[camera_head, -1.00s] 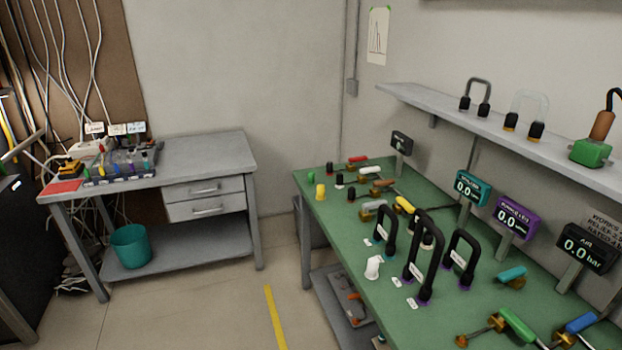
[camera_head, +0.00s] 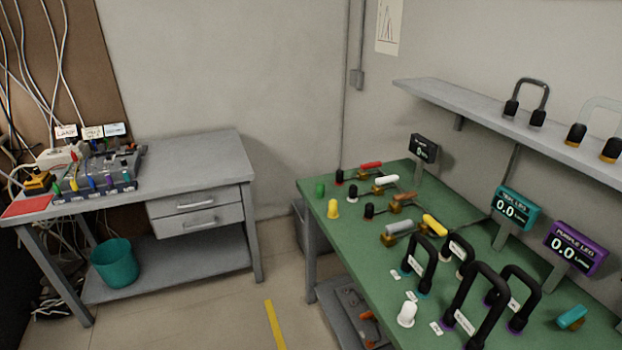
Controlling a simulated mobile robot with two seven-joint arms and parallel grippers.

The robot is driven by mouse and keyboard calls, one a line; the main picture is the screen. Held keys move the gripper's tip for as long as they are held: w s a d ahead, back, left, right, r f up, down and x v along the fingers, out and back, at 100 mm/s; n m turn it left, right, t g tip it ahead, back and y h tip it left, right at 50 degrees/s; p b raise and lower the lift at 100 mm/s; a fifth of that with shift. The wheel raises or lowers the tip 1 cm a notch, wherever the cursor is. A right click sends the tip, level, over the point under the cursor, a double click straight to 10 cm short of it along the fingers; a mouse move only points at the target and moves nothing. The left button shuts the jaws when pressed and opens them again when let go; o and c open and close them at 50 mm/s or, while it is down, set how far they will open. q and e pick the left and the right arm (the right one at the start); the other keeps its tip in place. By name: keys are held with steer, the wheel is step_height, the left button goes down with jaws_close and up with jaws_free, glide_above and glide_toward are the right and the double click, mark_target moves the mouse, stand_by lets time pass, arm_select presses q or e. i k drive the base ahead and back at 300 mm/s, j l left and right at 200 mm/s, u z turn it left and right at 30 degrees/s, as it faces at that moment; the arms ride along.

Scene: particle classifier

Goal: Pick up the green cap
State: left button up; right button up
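The green cap (camera_head: 320,191) is a small rounded piece standing at the far left corner of the green-topped table (camera_head: 345,245). The yellow cap (camera_head: 333,208) stands just in front of it, and a small black cap (camera_head: 339,176) stands just behind it to the right. Nothing touches or covers the green cap. Neither of my grippers shows in the head view.
Several coloured-handled valves, such as a red one (camera_head: 370,166) and a grey one (camera_head: 398,228), stand right of the caps. Black hoses (camera_head: 480,300) and a white cap (camera_head: 407,314) stand nearer. A grey desk (camera_head: 200,165) is at left; open floor lies between.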

mark_target(320, 192)
steer(key=i+j, duration=0.25)
steer(key=i, duration=0.2)
steer(key=i+j, duration=0.2)
steer(key=i, duration=0.25)
steer(key=i+j, duration=0.25)
steer(key=i, duration=0.2)
steer(key=i+j, duration=0.25)
steer(key=i, duration=0.2)
steer(key=i+j, duration=0.2)
steer(key=i, duration=0.2)
steer(key=i+j+z, duration=0.2)
steer(key=i, duration=0.2)
steer(key=z, duration=1.45)
